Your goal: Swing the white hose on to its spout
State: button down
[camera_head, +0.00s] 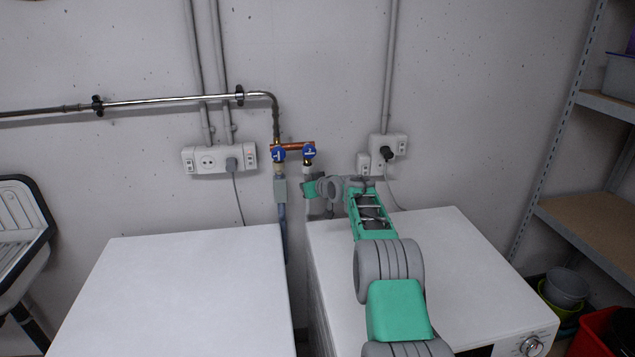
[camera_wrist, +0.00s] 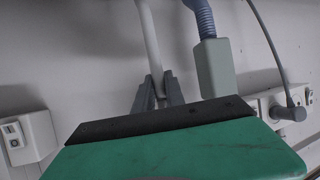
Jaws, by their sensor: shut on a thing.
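My gripper (camera_head: 308,188) is at the wall, just below the right blue-handled tap (camera_head: 309,152). In the wrist view the fingers (camera_wrist: 158,92) are shut on the white hose (camera_wrist: 150,38), which runs between them. In the head view a short pale piece of the hose (camera_head: 307,171) shows right under the right tap's spout. I cannot tell whether its end is on the spout or only close below it. The rest of the hose is hidden behind my gripper and the right machine.
The left tap (camera_head: 278,154) carries a grey box (camera_head: 281,189) with a blue hose (camera_head: 284,225), close beside my gripper; the box also shows in the wrist view (camera_wrist: 213,68). Two white machines (camera_head: 190,290) (camera_head: 450,255) stand below. Wall sockets (camera_head: 207,160) (camera_head: 388,145) flank the taps.

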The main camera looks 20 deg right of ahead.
jog(key=shift+w+g+p, duration=0.3)
jog(key=shift+p, duration=0.2)
jog(key=c, duration=1.6)
grip_release()
jog(key=shift+w+f, duration=0.1)
jog(key=shift+w, duration=0.1)
jog(key=shift+o, duration=1.1)
jog(key=shift+s, duration=0.1)
jog(key=b+v, duration=0.2)
jog(key=v, duration=0.5)
jog(key=shift+s+r, duration=0.3)
